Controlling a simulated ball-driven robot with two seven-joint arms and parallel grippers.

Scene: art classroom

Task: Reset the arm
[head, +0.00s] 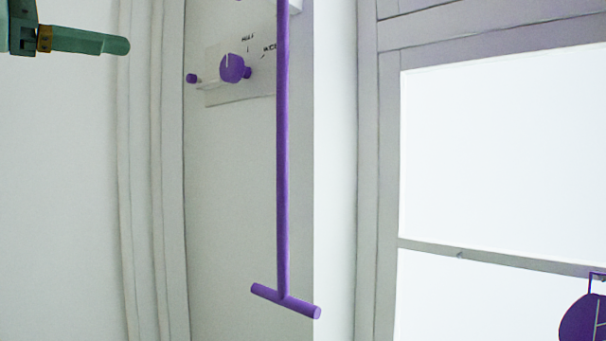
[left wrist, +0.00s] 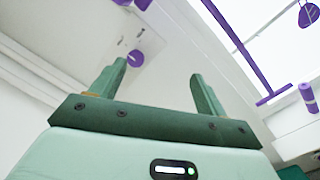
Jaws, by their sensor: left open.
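My left gripper (left wrist: 160,70) is open, with its two green fingers spread apart and nothing between them in the left wrist view. In the head view one green finger of it (head: 90,42) shows at the top left, pointing right in front of a pale wall. The rest of that hand is cut off by the picture's edge. My right gripper is in neither view.
A purple T-shaped bar (head: 283,180) hangs down mid-picture. Behind it a purple knob (head: 232,68) sits on a labelled wall plate (head: 222,96). A bright framed window (head: 500,150) and a purple round thing (head: 580,318) are at the right. The left wall looks clear.

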